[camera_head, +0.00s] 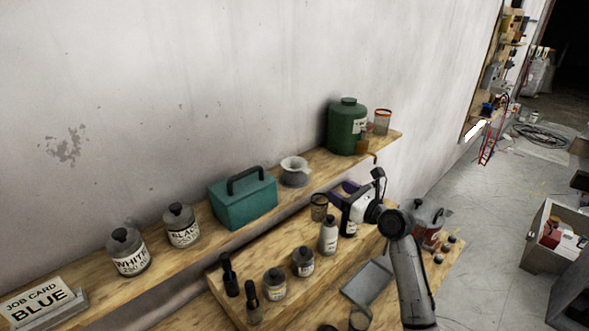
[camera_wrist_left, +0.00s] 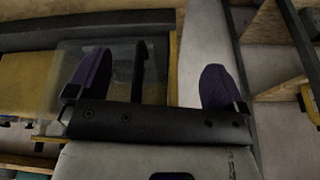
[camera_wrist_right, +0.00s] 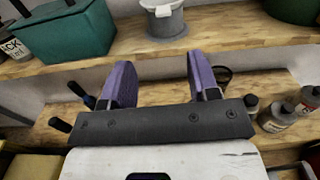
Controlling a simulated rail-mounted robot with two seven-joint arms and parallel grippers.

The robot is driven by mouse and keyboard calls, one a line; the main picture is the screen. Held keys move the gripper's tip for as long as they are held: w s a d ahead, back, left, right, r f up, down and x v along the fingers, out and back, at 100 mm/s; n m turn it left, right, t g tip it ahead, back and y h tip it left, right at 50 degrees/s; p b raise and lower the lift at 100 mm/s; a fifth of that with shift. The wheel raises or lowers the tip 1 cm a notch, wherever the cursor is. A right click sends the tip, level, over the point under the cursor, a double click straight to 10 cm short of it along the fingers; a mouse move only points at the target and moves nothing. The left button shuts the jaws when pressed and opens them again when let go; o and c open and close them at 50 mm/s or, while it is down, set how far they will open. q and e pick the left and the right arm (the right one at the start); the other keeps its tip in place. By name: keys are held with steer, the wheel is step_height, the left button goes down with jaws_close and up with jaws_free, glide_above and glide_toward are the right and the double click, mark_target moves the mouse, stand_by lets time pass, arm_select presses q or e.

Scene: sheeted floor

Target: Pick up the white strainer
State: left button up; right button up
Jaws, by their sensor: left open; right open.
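The white strainer (camera_head: 294,162) sits on a grey, round holder (camera_head: 295,178) on the wall shelf, between the teal toolbox and the green canister. The strainer also shows at the top of the right wrist view (camera_wrist_right: 162,4), above its grey holder (camera_wrist_right: 166,24), cut by the frame's upper edge. My right gripper (camera_head: 338,192) is open and empty, in front of the shelf and to the right of the strainer in the head view. In the right wrist view its purple fingers (camera_wrist_right: 160,66) point toward the shelf, apart from the holder. My left gripper (camera_wrist_left: 156,65) is open, seen only in its wrist view.
The teal toolbox (camera_head: 245,203) stands left of the strainer and the green canister (camera_head: 347,127) right of it. Labelled jars (camera_head: 128,253) stand further left on the shelf. Several bottles and jars (camera_head: 274,285) crowd the lower bench. Shelf wood beside the holder is clear.

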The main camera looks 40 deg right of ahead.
glide_toward(307, 171)
steer(key=w, duration=0.3)
steer(key=shift+w+a+f+p, duration=0.1)
steer(key=shift+w+p, duration=0.3)
steer(key=shift+w, duration=1.4)
steer(key=shift+w+f+p, duration=0.1)
steer(key=shift+w+p, duration=0.25)
steer(key=shift+w, duration=1.45)
steer(key=shift+c, duration=0.4)
steer(key=c, duration=0.7)
steer(key=shift+c, duration=0.2)
